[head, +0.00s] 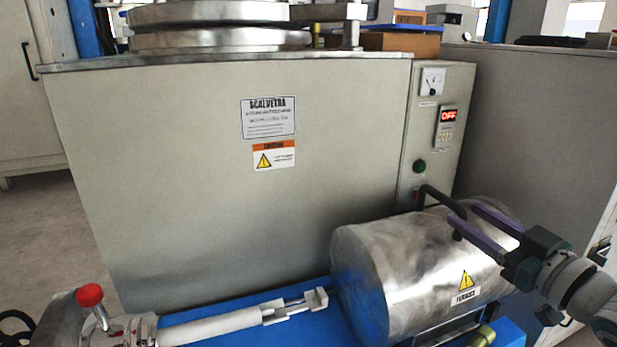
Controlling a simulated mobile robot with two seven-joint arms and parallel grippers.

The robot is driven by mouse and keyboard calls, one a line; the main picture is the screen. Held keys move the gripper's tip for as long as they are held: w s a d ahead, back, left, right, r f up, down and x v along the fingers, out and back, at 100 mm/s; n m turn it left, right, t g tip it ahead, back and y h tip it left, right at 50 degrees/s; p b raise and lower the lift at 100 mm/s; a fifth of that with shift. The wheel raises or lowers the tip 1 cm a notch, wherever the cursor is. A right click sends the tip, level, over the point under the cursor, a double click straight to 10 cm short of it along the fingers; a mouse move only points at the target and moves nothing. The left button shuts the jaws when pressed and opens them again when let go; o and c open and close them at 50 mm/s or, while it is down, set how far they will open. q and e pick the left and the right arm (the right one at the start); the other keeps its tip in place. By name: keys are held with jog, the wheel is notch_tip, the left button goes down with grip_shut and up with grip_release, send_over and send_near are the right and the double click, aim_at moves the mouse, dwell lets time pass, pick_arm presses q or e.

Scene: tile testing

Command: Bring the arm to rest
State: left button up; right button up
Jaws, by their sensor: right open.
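My right gripper (464,214) comes in from the right, with two purple-grey fingers pointing left and spread apart. Its fingertips are at the right end of the black handle (437,196) on top of a shiny metal drum (385,262). The handle's right end shows close to the fingertips; I cannot tell whether they touch it. The drum lies on its side and bears a yellow warning label (466,286). The drum seems closed, though its far right end is partly hidden by my gripper. My left gripper does not show.
The drum lies on a blue base (233,323). A white tube with a metal clamp (297,306) and a red knob (89,295) is at the lower left. Floor shows at the left.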

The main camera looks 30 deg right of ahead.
jog(key=shift+p+v, duration=0.3)
jog(key=shift+v, duration=1.1)
jog(key=w+a+r+g+y+p, duration=0.1)
jog(key=a+r+g+p, duration=0.2)
jog(key=a+r+p, duration=0.75)
jog(key=a+r+g+y+p, duration=0.1)
jog(key=a+r+g+p, duration=0.25)
jog(key=r+p, duration=1.25)
jog(key=s+a+r+n+g+y+p, duration=0.1)
jog(key=s+a+r+g+p, duration=0.3)
jog(key=r+p, duration=0.65)
jog(key=s+a+r+n+g+p, duration=0.1)
jog(key=s+a+r+p, duration=0.35)
jog(key=r+p, duration=0.6)
jog(key=s+a+r+g+y+p, duration=0.1)
jog(key=s+a+r+g+p, duration=0.3)
jog(key=r+p, duration=0.65)
notch_tip(320, 180, up, 35)
jog(key=t+p, duration=0.1)
jog(key=p, duration=3.5)
jog(key=shift+s+a, duration=0.25)
jog(key=shift+a, duration=0.25)
